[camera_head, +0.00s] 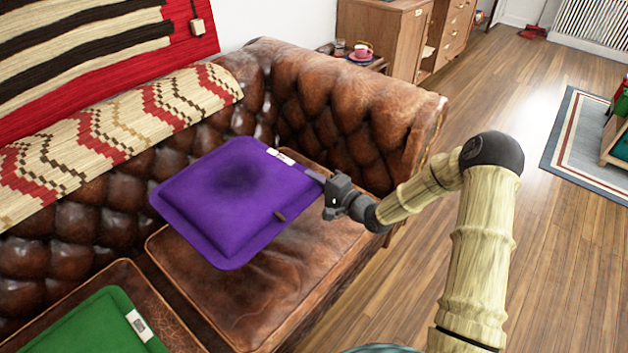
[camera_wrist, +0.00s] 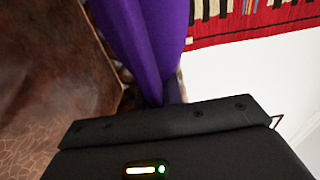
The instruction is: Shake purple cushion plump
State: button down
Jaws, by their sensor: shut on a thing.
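The purple cushion (camera_head: 232,195) is held above the seat of the brown leather sofa (camera_head: 262,290), roughly flat and slightly tilted, with a dark dent or shadow in its middle. A white label shows at its far right edge. My gripper (camera_head: 322,188) is shut on the cushion's right edge. In the wrist view the purple cushion (camera_wrist: 150,40) runs up from the gripper (camera_wrist: 172,98). The fingertips are mostly hidden there.
A green cushion (camera_head: 90,325) lies on the sofa at the lower left. A patterned throw (camera_head: 120,125) covers the sofa back. The sofa's armrest (camera_head: 385,95) rises behind my gripper. A small table with a cup (camera_head: 362,52) stands beyond it. Wooden floor is open at right.

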notch_tip(320, 180, up, 2)
jog(key=shift+r+p, duration=0.2)
jog(key=shift+p, duration=0.35)
jog(key=shift+f, duration=0.1)
notch_tip(320, 180, down, 7)
jog(key=b, duration=0.4)
dwell(0.3)
